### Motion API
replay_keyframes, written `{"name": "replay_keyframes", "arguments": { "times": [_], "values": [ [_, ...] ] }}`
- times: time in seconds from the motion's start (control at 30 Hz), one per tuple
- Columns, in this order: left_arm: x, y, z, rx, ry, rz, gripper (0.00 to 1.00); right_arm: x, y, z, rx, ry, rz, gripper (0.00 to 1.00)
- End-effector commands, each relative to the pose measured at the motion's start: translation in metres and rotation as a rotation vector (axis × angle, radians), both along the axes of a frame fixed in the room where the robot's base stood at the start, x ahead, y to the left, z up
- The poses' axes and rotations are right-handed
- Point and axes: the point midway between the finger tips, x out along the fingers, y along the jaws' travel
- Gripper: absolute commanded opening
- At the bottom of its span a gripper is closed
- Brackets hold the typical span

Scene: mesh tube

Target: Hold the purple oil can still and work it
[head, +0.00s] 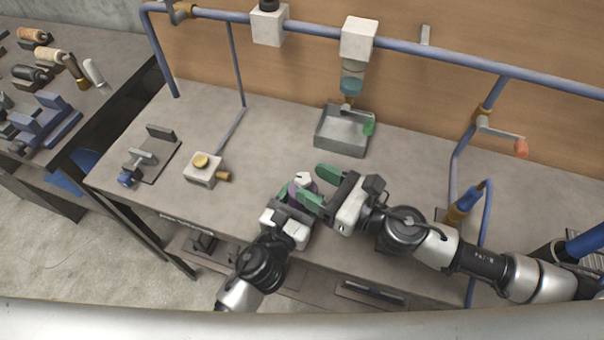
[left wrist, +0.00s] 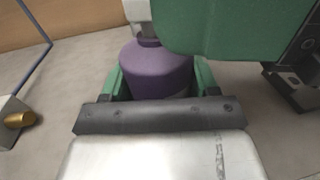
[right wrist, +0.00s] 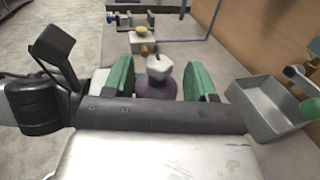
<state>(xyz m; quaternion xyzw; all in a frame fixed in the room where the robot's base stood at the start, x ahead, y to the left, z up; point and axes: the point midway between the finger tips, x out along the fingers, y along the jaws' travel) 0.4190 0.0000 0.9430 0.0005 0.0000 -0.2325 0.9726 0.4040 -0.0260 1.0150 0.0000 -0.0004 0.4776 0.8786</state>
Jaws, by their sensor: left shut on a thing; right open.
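The purple oil can (left wrist: 157,70) stands on the bench with my left gripper (head: 291,200) shut around its body. Its light grey top (right wrist: 158,66) shows in the right wrist view, above the purple body (right wrist: 157,89). My right gripper (head: 318,185) is open. In the right wrist view its green fingers (right wrist: 160,80) stand apart, with the can showing between them. In the left wrist view, a green finger of my right gripper (left wrist: 230,28) hides part of the can's top. The can's lower part is hidden by the grippers.
A grey metal tray (head: 342,133) stands behind the grippers, under a dispenser (head: 352,75) with a green handle. A box with a yellow knob (head: 201,165) and a small clamp (head: 145,160) sit to the left. Blue pipes (head: 420,50) run along the back.

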Motion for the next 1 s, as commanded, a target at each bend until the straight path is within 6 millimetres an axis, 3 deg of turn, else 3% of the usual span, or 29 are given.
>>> {"name": "replay_keyframes", "arguments": {
  "times": [0.23,0.6,0.9,1.0],
  "values": [
    [0.0,0.0,0.0,0.0,0.0,0.0,0.3,0.015,0.023,0.001,0.001,-0.001,0.001,0.56],
    [0.0,0.0,0.0,0.0,0.0,0.0,0.3,0.018,0.027,0.0,0.0,0.001,0.0,0.56],
    [0.0,0.0,0.0,0.0,0.0,0.0,0.3,0.018,0.027,0.0,0.001,0.001,0.0,0.1],
    [0.0,0.0,0.0,0.0,0.0,0.0,0.3,0.018,0.027,0.0,0.001,0.001,0.001,0.06]
  ]
}}
